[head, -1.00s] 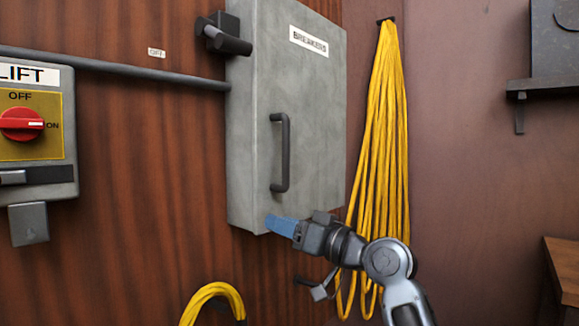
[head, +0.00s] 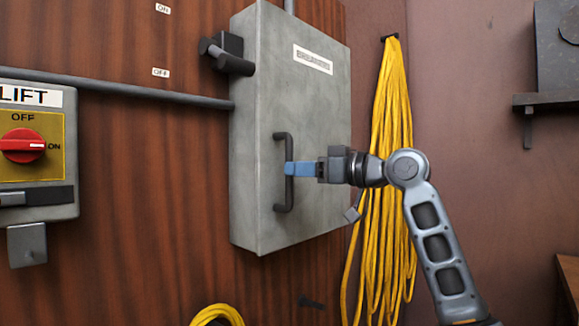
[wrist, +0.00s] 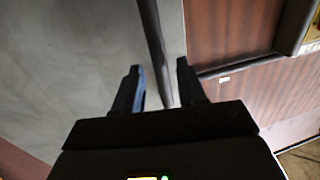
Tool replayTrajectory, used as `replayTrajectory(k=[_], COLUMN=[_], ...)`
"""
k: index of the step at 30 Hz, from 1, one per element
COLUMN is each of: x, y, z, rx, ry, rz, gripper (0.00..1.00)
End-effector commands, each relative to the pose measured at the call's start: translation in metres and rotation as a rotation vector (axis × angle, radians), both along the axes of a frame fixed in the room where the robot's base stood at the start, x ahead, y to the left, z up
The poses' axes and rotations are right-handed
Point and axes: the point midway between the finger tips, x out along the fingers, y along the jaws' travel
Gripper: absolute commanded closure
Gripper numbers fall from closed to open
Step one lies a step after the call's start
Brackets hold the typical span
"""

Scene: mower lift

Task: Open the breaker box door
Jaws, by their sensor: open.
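The grey breaker box (head: 315,110) hangs on the wood wall, and its door looks shut. A dark vertical bar handle (head: 281,190) stands out from the door's left part. My gripper (head: 290,169) has blue fingers and is level with the handle's middle, coming from the right. In the wrist view my gripper (wrist: 162,75) is open, its two fingers apart, and the handle (wrist: 154,45) runs down into the gap between them. Whether a finger touches the handle cannot be told.
A dark lever switch (head: 227,55) sits on the box's upper left side. A lift control box (head: 38,150) with a red knob is at the left. A yellow cable coil (head: 390,190) hangs right of the box, behind my arm. A dark shelf (head: 560,102) is at the far right.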

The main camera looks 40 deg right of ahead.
Motion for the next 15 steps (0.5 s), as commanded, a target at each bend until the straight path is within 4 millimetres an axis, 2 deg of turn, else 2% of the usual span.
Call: replayTrajectory(k=[6, 15], x=[0.026, 0.033], y=[0.006, 0.008], z=[0.001, 0.000], rx=[0.000, -0.001], ry=[0.000, -0.001], rz=[0.001, -0.001], gripper=[0.59, 0.59])
